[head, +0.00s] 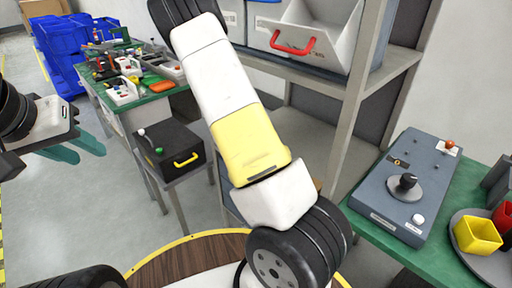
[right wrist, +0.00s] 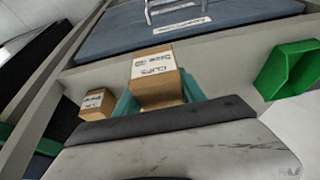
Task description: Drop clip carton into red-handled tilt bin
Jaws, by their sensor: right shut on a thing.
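The red-handled tilt bin (head: 338,34) is pale grey and sits on the upper rack shelf in the head view, its front leaning outward and its top open. The clip carton (right wrist: 153,72) is a brown box with a white "CLIPS" label in the right wrist view. My right gripper (right wrist: 158,95) is shut on it, with teal fingers on both sides. My right arm hides this gripper and carton in the head view. My left gripper (head: 76,149) is at the left edge of the head view, its teal fingers apart and empty.
A second, smaller-looking carton (right wrist: 97,103) and a green bin (right wrist: 288,70) flank the held carton in the right wrist view. The rack post (head: 362,85) stands right of the tilt bin.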

